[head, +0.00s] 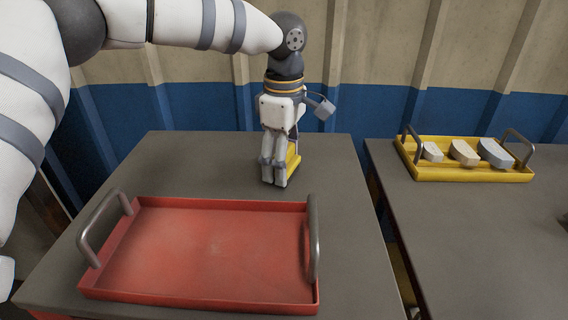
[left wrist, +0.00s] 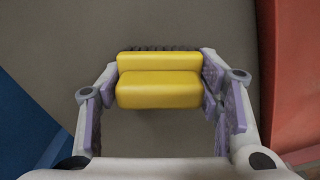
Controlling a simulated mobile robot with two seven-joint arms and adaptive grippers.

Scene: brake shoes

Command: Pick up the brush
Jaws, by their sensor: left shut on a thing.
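The brush is a yellow block with dark bristles. In the head view a strip of its yellow body (head: 293,162) shows behind and to the right of my left gripper (head: 274,179); the rest is hidden by the fingers. The gripper points down at the grey table, behind the red tray. In the left wrist view the yellow brush (left wrist: 158,92) sits between the two fingers, with its bristles along the far edge. The left gripper is shut on it. The brush is at or very near the table top; I cannot tell if it touches. My right gripper is not in view.
An empty red tray (head: 134,292) with two grey handles lies on the front of the grey table (head: 180,160). On a second table (head: 460,240) to the right, a yellow tray (head: 470,175) holds 3 brake shoes. A blue and beige wall stands behind.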

